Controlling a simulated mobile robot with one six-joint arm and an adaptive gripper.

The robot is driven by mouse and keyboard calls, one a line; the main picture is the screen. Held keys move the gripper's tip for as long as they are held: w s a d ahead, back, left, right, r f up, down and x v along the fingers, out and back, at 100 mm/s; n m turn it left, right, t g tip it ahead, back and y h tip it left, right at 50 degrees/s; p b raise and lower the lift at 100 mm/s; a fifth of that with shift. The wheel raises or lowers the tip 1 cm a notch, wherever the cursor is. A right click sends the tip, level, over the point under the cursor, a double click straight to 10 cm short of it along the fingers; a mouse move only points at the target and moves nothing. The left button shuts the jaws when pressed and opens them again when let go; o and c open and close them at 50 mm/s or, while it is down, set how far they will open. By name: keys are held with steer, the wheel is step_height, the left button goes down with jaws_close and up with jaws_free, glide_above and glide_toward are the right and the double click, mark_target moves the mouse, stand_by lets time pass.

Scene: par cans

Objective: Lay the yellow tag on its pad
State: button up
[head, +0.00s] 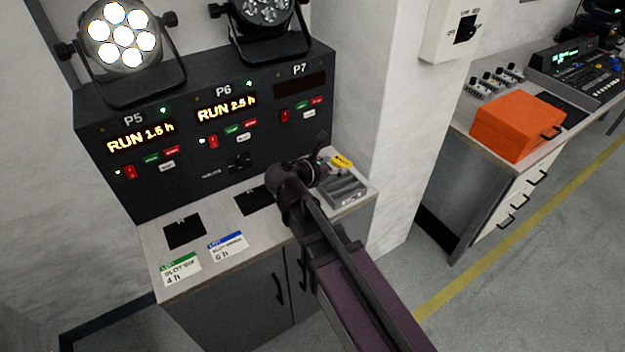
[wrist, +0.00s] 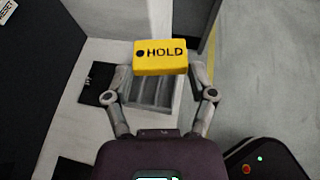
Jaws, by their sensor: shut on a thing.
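The yellow tag reads HOLD in the wrist view (wrist: 160,57) and also shows in the head view (head: 342,161). My gripper (wrist: 162,72) is shut on it, one finger at each end, and holds it above the grey slotted tray (wrist: 152,95). The gripper is partly hidden by my arm in the head view (head: 324,165). A black square pad (wrist: 99,86) lies left of the tray in the wrist view, near the dark rack. Two black pads show on the counter in the head view, one at the left (head: 185,231) and one nearer the arm (head: 252,201).
The dark rack (head: 210,135) stands behind the counter; P5 and P6 read RUN, and P7's display is dark. A green-topped card (head: 181,269) and a blue-topped card (head: 228,246) lie at the counter's front. A white wall stands right of the counter. An orange case (head: 505,125) is on another bench.

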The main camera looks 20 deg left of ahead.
steer(key=w+d+f+b, duration=0.1)
steer(key=w+f+b, duration=0.1)
steer(key=w+f, duration=0.1)
steer(key=w+d+f+m+g+h+b, duration=0.1)
steer(key=w+d+f+b, duration=0.1)
steer(key=w+f+b, duration=0.1)
steer(key=w+d+f+m+b, duration=0.1)
steer(key=w+d+f+b, duration=0.1)
steer(key=f+b, duration=0.1)
steer(key=shift+w+f+h, duration=0.35)
steer(key=shift+w+h, duration=0.05)
steer(key=shift+w+d+f+g+b, duration=0.3)
steer(key=shift+w+d+b, duration=0.1)
steer(key=shift+b, duration=0.1)
steer(key=a, duration=0.5)
steer(key=a+f+b, duration=0.1)
steer(key=a, duration=0.3)
steer(key=w+a, duration=0.1)
steer(key=a, duration=0.4)
steer(key=shift+a+f, duration=0.15)
steer(key=shift+a, duration=0.2)
steer(key=shift+a, duration=0.1)
steer(key=shift+a, duration=0.25)
steer(key=shift+a+f+b, duration=0.15)
steer(key=shift+f+b, duration=0.35)
steer(key=shift+b, duration=0.1)
steer(key=shift+a+f+b, duration=0.15)
steer(key=shift+f+b, duration=0.35)
steer(key=shift+b, duration=0.05)
steer(key=shift+f+b, duration=0.85)
